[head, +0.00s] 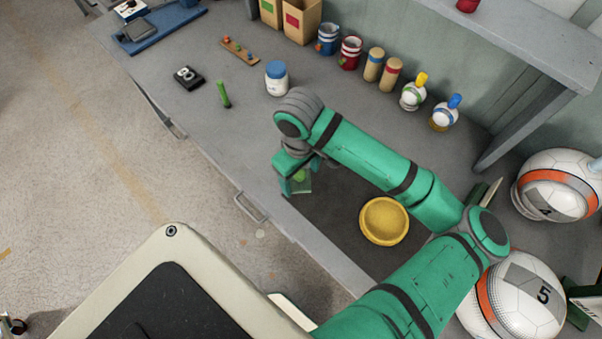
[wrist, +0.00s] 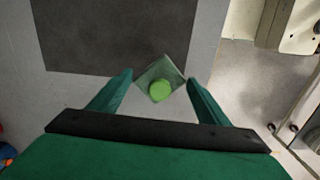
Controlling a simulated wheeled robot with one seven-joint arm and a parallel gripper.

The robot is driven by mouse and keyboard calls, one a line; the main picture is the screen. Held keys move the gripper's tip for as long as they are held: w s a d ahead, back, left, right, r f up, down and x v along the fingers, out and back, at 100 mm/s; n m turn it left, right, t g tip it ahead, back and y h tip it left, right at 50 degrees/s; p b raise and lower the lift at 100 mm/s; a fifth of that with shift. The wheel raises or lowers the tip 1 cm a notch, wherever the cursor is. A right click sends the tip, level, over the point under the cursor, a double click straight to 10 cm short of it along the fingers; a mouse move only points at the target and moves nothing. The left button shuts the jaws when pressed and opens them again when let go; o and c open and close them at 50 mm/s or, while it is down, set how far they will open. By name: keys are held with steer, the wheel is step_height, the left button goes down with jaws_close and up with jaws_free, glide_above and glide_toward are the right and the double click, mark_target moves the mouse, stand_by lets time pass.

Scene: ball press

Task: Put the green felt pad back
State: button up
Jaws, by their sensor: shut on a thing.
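In the head view, my gripper (head: 296,183) points down near the table's front edge, and the pad (head: 300,176) shows partly between the fingers. Whether it touches the table is unclear. A dark rectangular mat (wrist: 115,35) lies just beyond it in the wrist view; my arm hides part of this mat (head: 335,213) in the head view.
A yellow round dish (head: 384,221) stands on the mat's right side. A white jar with a blue lid (head: 276,78), a small green item (head: 223,94) and a black numbered block (head: 188,77) stand further left. Large balls (head: 515,300) are at right.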

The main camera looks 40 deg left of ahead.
mark_target(300, 179)
steer(key=shift+w+a+f, duration=0.15)
steer(key=shift+a+f, duration=0.1)
steer(key=shift+f, duration=0.15)
steer(key=shift+w+a+f, duration=0.1)
steer(key=shift+w+f, duration=0.05)
steer(key=shift+f, duration=0.75)
steer(key=shift+w+a+f, duration=0.1)
steer(key=shift+f, duration=0.8)
steer(key=shift+f, duration=0.1)
steer(key=o, duration=1.1)
steer(key=shift+r, duration=0.2)
step_height(300, 179, up, 12)
steer(key=shift+a+f, duration=0.1)
